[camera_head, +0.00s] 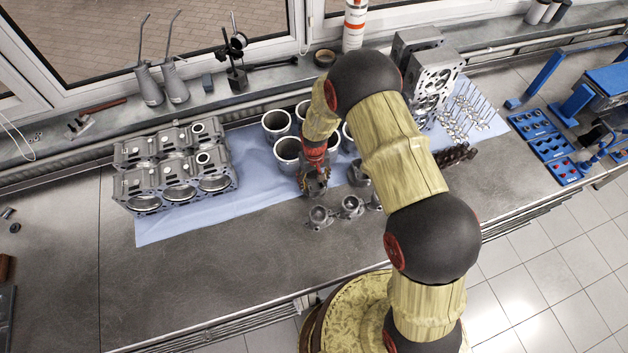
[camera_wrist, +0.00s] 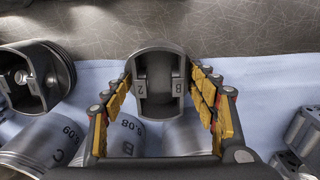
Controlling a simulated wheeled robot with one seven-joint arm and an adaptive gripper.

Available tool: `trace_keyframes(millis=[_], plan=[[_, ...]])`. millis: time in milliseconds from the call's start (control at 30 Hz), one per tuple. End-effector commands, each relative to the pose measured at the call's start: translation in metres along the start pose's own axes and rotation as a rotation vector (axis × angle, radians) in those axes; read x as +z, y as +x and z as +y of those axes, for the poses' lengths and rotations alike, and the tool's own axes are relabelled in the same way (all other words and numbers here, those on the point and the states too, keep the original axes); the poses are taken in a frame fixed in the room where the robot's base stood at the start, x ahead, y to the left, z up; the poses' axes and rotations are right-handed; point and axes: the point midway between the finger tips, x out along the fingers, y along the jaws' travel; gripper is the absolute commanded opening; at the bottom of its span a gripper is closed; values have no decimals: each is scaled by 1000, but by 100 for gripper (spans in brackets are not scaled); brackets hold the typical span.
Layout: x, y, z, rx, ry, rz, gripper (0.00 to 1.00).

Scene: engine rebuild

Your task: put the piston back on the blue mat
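A grey piston (camera_wrist: 160,98) stands between my gripper's (camera_wrist: 164,84) yellow-padded fingers in the wrist view, its hollow underside with pin bosses marked "2" and "B" facing the camera. The pads press against both its sides. In the head view my gripper (camera_head: 316,178) is over the front part of the blue mat (camera_head: 190,222), and the piston is mostly hidden by it. Whether the piston touches the surface below cannot be told. The wrist view shows the mat (camera_wrist: 262,90) below and around the piston, with its edge passing behind it.
Several other pistons (camera_head: 351,205) stand close by at the mat's front edge; one (camera_wrist: 62,70) is left of my fingers in the wrist view. Cylinder liners (camera_head: 287,152) stand just behind. An engine block (camera_head: 172,180) is at left, valves (camera_head: 466,115) at right.

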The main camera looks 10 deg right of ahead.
Motion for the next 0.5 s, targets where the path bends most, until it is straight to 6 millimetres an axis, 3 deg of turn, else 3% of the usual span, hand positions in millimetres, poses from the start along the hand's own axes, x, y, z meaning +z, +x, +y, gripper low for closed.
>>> trace_keyframes(millis=[367, 500], plan=[[0, -2, 0, 0, 0, 0, 64], [-1, -13, 0, 0, 0, 3, 64]])
